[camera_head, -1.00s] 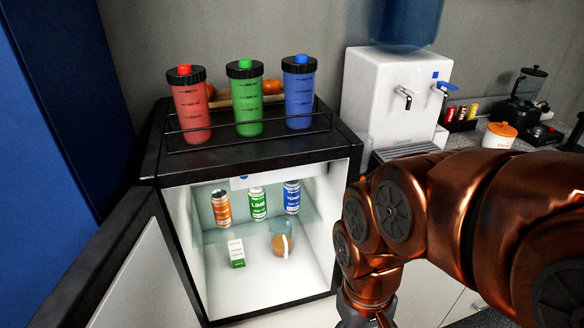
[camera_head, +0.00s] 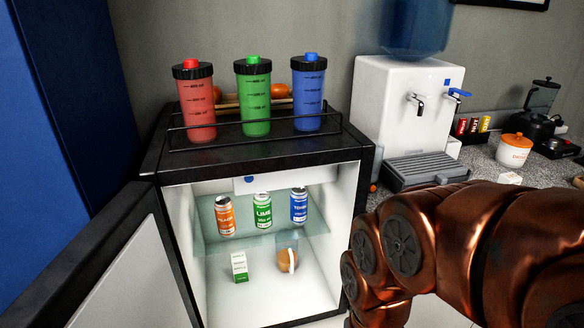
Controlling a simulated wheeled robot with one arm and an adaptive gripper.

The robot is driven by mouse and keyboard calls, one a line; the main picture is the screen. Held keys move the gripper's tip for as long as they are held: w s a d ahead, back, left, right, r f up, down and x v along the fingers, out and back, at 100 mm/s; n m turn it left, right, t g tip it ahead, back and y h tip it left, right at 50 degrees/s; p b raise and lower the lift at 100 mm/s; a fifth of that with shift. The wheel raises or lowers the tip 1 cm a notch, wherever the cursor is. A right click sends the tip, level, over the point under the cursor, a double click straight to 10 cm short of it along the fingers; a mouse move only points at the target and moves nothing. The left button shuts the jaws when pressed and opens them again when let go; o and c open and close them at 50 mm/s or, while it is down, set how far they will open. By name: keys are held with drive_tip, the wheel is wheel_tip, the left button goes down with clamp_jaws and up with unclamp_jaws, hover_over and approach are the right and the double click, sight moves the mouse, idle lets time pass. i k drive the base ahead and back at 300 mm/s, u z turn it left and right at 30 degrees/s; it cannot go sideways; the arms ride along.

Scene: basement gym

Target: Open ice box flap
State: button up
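The small fridge (camera_head: 262,157) stands in the middle with its door (camera_head: 110,285) swung open to the left. At the top of its lit inside is a white ice box flap (camera_head: 290,178) with a small blue mark; it looks closed. Below it, on a glass shelf (camera_head: 247,244), stand an orange can (camera_head: 225,216), a green lime can (camera_head: 262,213) and a blue can (camera_head: 299,207). My copper arm is at the lower right, outside the fridge. My gripper is below the picture's edge, so its state is hidden.
Red, green and blue shaker bottles (camera_head: 255,105) stand inside a black rail on the fridge top. A carton (camera_head: 240,267) and a jug (camera_head: 287,256) are on the fridge floor. A water dispenser (camera_head: 410,100) stands on the counter at right.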

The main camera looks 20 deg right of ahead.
sight(245, 185)
drive_tip(key=z, duration=1.3)
drive_tip(key=k, duration=0.6)
drive_tip(key=u, duration=1.25)
